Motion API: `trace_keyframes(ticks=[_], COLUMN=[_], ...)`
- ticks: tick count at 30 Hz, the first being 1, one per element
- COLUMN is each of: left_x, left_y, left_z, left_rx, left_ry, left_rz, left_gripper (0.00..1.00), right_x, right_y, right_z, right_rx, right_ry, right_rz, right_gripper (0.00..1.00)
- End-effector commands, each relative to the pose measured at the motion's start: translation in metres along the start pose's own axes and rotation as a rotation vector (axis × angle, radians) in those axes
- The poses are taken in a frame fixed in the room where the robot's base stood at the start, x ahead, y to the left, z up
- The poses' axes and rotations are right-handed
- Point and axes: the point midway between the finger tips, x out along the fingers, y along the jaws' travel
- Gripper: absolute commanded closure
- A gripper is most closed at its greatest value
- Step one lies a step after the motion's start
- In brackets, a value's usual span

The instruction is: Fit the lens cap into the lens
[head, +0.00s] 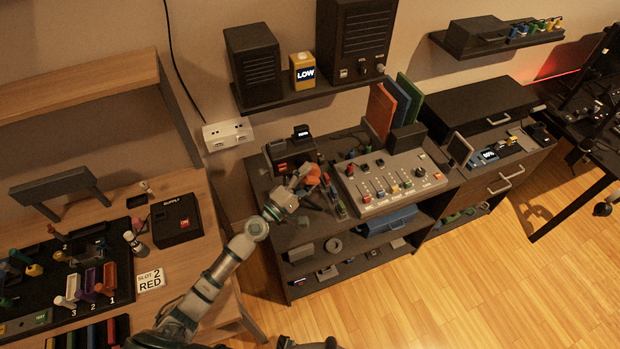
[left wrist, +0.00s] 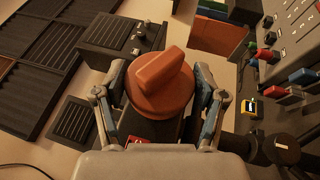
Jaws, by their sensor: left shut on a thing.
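The orange lens cap (left wrist: 160,85), a round disc with a raised grip bar, sits between the fingers of my left gripper (left wrist: 161,95). The gripper is shut on it. In the head view the orange cap (head: 312,174) shows beside my left gripper (head: 300,184), in front of a dark camera-like box (head: 290,150) on the cabinet. In the left wrist view a dark body lies behind and below the cap. I cannot make out the lens opening or tell whether the cap touches it. My right gripper is not in view.
A grey control panel (head: 388,183) with sliders stands right of my left gripper. Small coloured pieces lie between them. A wall shelf (head: 305,95) with speakers hangs above. A wooden desk (head: 190,255) with a black box (head: 174,219) is at the left. The floor at the lower right is clear.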

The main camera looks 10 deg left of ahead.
Motion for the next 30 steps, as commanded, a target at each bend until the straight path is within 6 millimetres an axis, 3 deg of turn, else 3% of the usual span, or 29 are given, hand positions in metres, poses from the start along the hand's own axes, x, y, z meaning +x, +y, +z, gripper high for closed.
trace_keyframes(ticks=[1, 4, 23, 30], left_x=[0.0, 0.0, 0.0, -0.008], left_y=[0.0, 0.0, 0.0, 0.002], left_z=[-0.001, 0.0, 0.0, 0.022], left_rx=[0.0, 0.0, 0.0, -0.003], left_ry=[0.0, 0.0, 0.0, -0.001], left_rz=[0.0, 0.0, 0.0, -0.001], left_gripper=[0.24, 0.0, 0.0, 0.0], right_x=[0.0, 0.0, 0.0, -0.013], right_y=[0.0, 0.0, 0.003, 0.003], right_z=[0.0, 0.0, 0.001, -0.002], right_rx=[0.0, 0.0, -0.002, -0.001], right_ry=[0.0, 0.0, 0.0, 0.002], right_rz=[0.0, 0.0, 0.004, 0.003], right_gripper=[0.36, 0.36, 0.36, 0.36])
